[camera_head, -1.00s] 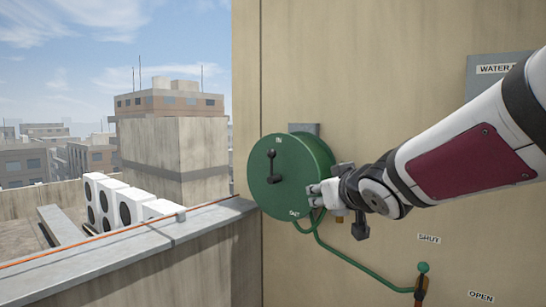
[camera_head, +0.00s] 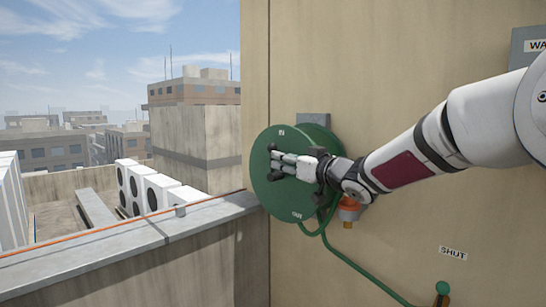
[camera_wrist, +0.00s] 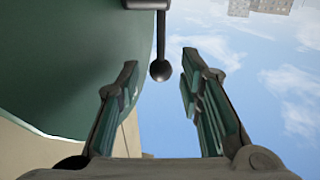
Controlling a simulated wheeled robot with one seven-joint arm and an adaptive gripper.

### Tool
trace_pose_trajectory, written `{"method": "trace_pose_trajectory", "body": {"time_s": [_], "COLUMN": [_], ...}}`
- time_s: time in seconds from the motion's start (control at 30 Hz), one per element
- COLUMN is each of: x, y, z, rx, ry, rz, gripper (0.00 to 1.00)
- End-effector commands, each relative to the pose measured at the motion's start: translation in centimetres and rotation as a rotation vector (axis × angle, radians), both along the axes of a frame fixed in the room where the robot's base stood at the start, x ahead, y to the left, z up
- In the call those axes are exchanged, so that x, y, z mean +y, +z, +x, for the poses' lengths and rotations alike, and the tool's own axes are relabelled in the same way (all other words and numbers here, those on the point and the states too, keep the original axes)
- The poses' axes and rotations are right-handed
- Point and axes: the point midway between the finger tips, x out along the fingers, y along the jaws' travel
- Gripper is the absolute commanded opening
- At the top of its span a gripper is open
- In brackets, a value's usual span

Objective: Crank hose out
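The green hose reel (camera_head: 268,190) is mounted on the beige wall, with IN marked at the top of its face and OUT at the bottom. My gripper (camera_head: 278,161) is in front of the reel face and hides most of the crank. In the wrist view the crank knob (camera_wrist: 160,71), a dark ball on a thin rod, shows between the two spread fingers, with a gap on each side. My gripper (camera_wrist: 160,65) is open and empty. The reel's green side (camera_wrist: 60,60) fills the left of the wrist view.
A green hose (camera_head: 350,262) runs from the reel down to a green-knobbed valve (camera_head: 442,289) below a SHUT label (camera_head: 453,253). An orange and brass fitting (camera_head: 349,210) sits below my wrist. A concrete parapet (camera_head: 150,237) is at the left, with white condenser units (camera_head: 150,190) beyond.

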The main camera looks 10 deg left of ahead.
Motion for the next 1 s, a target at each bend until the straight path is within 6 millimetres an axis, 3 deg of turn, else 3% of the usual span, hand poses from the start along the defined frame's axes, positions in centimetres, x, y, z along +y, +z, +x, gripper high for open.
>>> {"method": "trace_pose_trajectory", "body": {"time_s": [0.2, 0.4, 0.8, 0.83, 0.97, 1.0], "x": [2.8, 4.2, 4.6, 4.6, 4.5, 4.5], "y": [-0.1, 0.0, 0.0, 0.0, 0.0, 0.0], "z": [3.1, 4.8, 5.3, 5.3, 5.3, 5.3], "rx": [0.002, 0.001, 0.000, 0.000, 0.001, 0.001], "ry": [0.001, 0.000, -0.001, -0.001, -0.002, -0.002], "rz": [0.001, -0.001, -0.001, -0.001, -0.001, -0.001], "gripper": [0.34, 0.34, 0.34, 0.32, 0.02, 0.00]}}
